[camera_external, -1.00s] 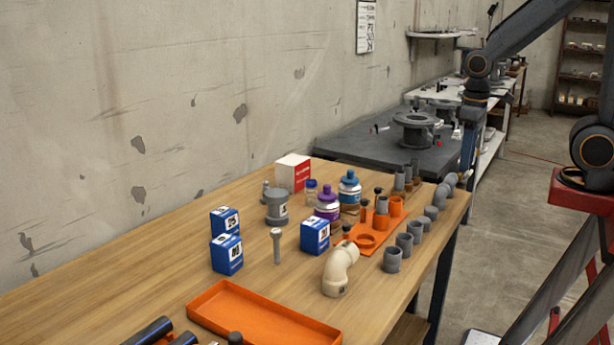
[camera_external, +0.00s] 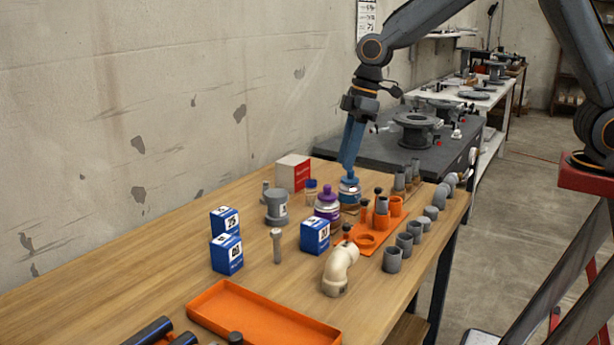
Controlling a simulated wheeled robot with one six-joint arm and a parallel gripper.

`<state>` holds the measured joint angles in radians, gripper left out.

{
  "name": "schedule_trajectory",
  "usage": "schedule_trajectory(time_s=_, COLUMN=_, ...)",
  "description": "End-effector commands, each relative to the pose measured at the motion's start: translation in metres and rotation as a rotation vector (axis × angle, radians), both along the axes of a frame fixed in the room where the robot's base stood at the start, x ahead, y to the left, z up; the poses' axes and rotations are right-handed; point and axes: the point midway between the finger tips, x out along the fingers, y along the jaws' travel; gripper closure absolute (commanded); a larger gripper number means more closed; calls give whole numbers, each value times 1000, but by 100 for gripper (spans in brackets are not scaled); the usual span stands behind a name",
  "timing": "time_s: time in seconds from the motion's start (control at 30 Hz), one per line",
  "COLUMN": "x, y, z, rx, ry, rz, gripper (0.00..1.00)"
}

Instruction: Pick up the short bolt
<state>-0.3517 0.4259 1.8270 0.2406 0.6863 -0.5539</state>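A pale grey bolt (camera_external: 277,246) stands upright, head up, near the middle of the wooden table. A second grey bolt-like piece (camera_external: 265,191) stands farther back, partly hidden by a grey flanged fitting (camera_external: 276,207). Several dark-headed pieces, such as one (camera_external: 364,207), stand around the orange holder (camera_external: 384,239). I cannot tell for sure which is the short bolt. My gripper (camera_external: 347,168) points down at the blue-capped bottle (camera_external: 349,190), seeming just above or behind its cap. Its blue fingers overlap from this side, so their opening is unclear.
A purple-capped bottle (camera_external: 327,203), blue boxes (camera_external: 227,254) and a red-and-white box (camera_external: 293,172) stand nearby. A cream elbow pipe (camera_external: 339,270) and grey pipe pieces (camera_external: 392,260) line the right side. An orange tray (camera_external: 262,318) lies in front. The table's left side is clear.

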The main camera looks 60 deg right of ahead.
Motion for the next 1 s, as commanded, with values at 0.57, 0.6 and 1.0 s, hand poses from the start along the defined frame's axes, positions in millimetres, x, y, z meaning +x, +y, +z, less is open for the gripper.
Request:
schedule_trajectory(time_s=0.57, x=48, y=184, z=-66, rx=73, ry=-129, rz=378, gripper=65)
schedule_trajectory(time_s=0.6, x=48, y=184, z=-72, rx=73, ry=-129, rz=378, gripper=65)
schedule_trajectory(time_s=1.0, x=52, y=193, z=-104, rx=74, ry=-131, rz=377, gripper=65)
